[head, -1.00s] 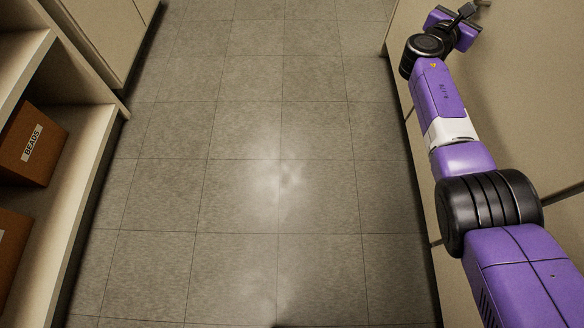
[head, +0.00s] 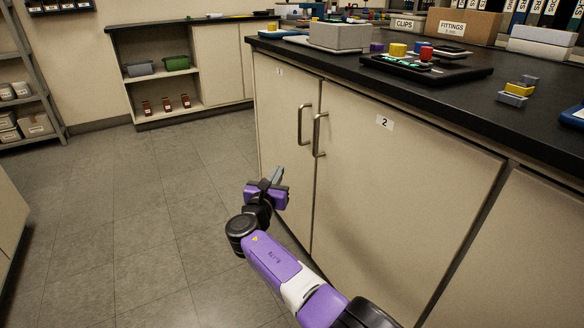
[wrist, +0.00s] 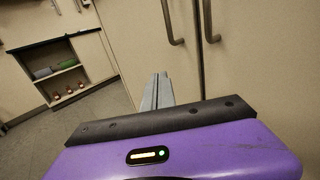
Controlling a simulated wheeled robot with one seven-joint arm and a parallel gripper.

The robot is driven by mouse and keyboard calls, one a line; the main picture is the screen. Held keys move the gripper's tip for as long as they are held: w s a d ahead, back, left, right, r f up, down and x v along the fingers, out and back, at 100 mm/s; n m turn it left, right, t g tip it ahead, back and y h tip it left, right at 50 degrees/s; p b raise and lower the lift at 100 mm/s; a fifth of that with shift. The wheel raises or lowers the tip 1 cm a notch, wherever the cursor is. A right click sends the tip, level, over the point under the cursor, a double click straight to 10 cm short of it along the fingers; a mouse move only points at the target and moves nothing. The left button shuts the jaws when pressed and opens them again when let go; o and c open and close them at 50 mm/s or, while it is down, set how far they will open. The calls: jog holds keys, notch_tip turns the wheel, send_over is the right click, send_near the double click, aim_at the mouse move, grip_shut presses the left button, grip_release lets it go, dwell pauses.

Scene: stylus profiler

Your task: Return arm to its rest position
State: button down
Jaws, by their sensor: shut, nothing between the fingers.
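My purple arm reaches forward from the bottom of the head view, low in front of the cabinet. My gripper (head: 275,176) is at its end, left of the two cabinet handles and apart from them. In the wrist view the gripper's grey fingers (wrist: 156,92) are together, with nothing between them. The cabinet doors (head: 400,180) are closed; one bears a "2" label. Their two metal handles (head: 318,134) stand upright, and they also show at the top of the wrist view (wrist: 172,22).
The black countertop (head: 455,100) above the doors holds a black tray with coloured knobs, a grey box and a "FITTINGS" box (head: 463,24). An open shelf (head: 160,88) with bins stands at the back left. The tiled floor (head: 130,220) left of my arm is clear.

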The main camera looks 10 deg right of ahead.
jog(key=s+a+f+m+y, duration=0.15)
jog(key=a+m+y, duration=0.4)
jog(key=a, duration=0.65)
jog(key=s+a+f+m+y, duration=0.3)
jog(key=s+f+m+y, duration=0.15)
jog(key=s, duration=0.35)
jog(key=s+a+f+m+y, duration=0.25)
jog(key=s+f+m, duration=0.2)
jog(key=s, duration=0.35)
jog(key=s+d+r+m+h, duration=0.15)
jog(key=s+d+m, duration=0.5)
jog(key=s, duration=1.05)
jog(key=s+d+r+m+g+h, duration=0.1)
jog(key=s+d+r+m, duration=0.25)
jog(key=s+d, duration=0.95)
jog(key=s+d+r+m+h, duration=0.2)
jog(key=s+d+m, duration=0.35)
jog(key=s, duration=1.45)
notch_tip(320, 180, up, 32)
jog(key=a+p, duration=0.1)
jog(key=p, duration=3)
jog(key=shift+w+p, duration=0.25)
jog(key=shift+p, duration=0.1)
